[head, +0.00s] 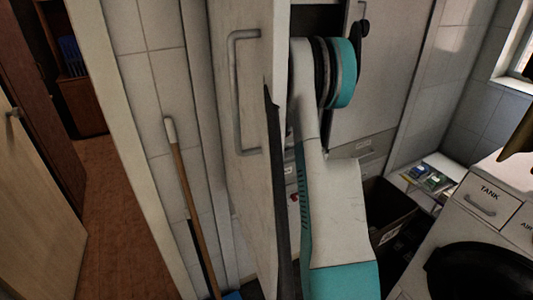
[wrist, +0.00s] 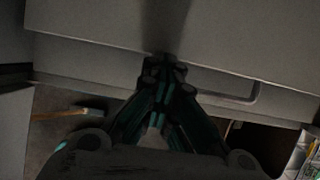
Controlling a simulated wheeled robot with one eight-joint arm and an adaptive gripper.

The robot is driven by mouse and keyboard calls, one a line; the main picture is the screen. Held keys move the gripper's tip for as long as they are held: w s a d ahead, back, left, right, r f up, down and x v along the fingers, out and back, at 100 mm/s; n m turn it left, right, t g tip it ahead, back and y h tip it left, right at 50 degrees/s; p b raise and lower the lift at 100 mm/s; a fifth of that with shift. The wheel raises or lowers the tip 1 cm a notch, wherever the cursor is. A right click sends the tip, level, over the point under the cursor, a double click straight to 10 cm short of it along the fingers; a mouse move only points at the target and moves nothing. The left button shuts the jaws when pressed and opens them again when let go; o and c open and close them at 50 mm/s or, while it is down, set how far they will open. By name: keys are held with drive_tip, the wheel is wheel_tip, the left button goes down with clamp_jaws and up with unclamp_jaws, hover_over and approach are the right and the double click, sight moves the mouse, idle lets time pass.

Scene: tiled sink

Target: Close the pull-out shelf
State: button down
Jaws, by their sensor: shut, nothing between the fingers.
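The pull-out shelf shows as a tall pale front panel (head: 245,200) with a long grey bar handle (head: 236,92) in the head view. It stands forward of the grey cabinet front (head: 375,80) behind it. In the wrist view a broad grey panel (wrist: 90,40) fills the top, with a bar handle (wrist: 235,97) at right of centre. My gripper (wrist: 165,68) is shut and empty, its tips at the panel face left of that handle; I cannot tell whether they touch. In the head view my gripper is hidden, and my arm covers part of the shelf's side.
A broom (head: 183,180) leans on the tiled wall left of the shelf. A brown bin (head: 388,208), a low white shelf with packets (head: 433,180) and a washing machine (head: 490,205) stand at right. A doorway with clear floor (head: 105,195) is at left.

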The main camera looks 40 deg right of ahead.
idle(0.5)
drive_tip(key=v, duration=1.2)
drive_tip(key=shift+d, duration=0.1)
